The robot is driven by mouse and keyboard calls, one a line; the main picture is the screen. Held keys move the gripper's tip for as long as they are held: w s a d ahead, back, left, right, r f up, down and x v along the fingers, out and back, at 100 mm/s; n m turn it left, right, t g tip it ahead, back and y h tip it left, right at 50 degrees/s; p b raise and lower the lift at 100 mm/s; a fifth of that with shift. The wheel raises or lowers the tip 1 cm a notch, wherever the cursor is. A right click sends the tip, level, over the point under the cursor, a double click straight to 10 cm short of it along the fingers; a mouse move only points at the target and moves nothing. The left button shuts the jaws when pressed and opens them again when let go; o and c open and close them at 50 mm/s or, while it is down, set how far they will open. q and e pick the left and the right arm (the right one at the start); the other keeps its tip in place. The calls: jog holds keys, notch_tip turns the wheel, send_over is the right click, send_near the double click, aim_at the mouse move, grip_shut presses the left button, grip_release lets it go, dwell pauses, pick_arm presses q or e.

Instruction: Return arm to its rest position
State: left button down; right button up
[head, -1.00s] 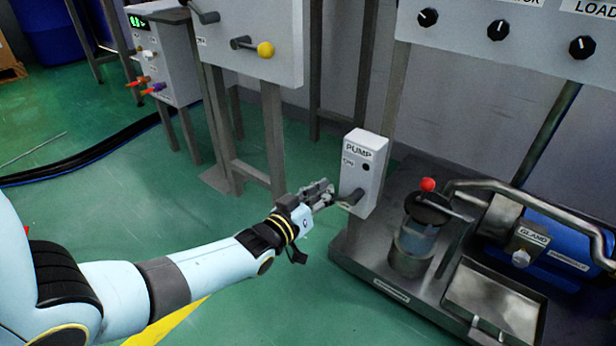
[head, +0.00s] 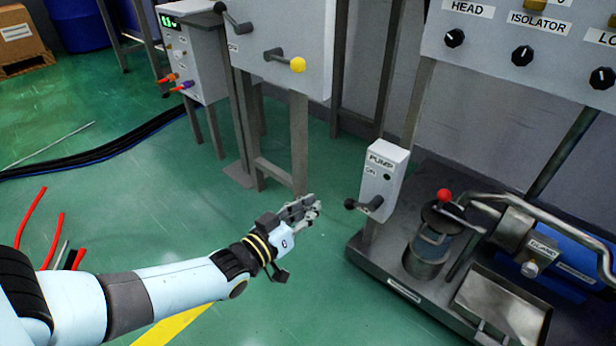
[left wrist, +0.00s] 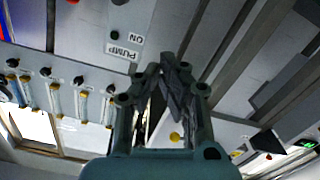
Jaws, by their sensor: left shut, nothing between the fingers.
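My left gripper (head: 304,208) is shut and empty, in front of and to the left of the pump switch box. The pump switch box (head: 385,178) is white, with a dark lever (head: 362,205) at its lower part pointing left. A clear gap of green floor shows between my fingertips and the lever. In the left wrist view my left gripper (left wrist: 172,62) shows with its fingers together, and the box's PUMP label (left wrist: 122,50) appears upside down beyond them. My right gripper is not in view.
The pump skid with a blue motor (head: 565,245) and red-knobbed lid (head: 444,195) stands at the right. A panel with a yellow-knobbed lever (head: 297,65) is behind my gripper. Black cables (head: 90,158) and red rods (head: 55,240) lie at left. Green floor is free around my forearm.

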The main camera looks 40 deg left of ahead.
pick_arm(q)
jog(key=shift+s, duration=0.2)
dwell(0.5)
jog(key=s+d+r+m+g, duration=0.1)
jog(key=s+d+r+g, duration=0.2)
jog(key=s, duration=0.4)
jog(key=s+d+r+m+g, duration=0.1)
jog(key=s+d+r+g, duration=0.1)
jog(key=s+r+g, duration=0.3)
jog(key=s+d+r+m+g, duration=0.15)
jog(key=s+g, duration=0.25)
jog(key=s, duration=0.4)
jog(key=s+a+f+g+y+p, duration=0.1)
jog(key=s+a+f+g+p, duration=0.25)
jog(key=s+f+p, duration=0.95)
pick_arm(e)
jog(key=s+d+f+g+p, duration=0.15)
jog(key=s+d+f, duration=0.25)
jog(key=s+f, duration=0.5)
pick_arm(q)
jog(key=s+a+g+p, duration=0.1)
jog(key=s+p, duration=0.8)
jog(key=s, duration=0.3)
jog(key=shift+s+a, duration=0.15)
jog(key=shift+s, duration=0.1)
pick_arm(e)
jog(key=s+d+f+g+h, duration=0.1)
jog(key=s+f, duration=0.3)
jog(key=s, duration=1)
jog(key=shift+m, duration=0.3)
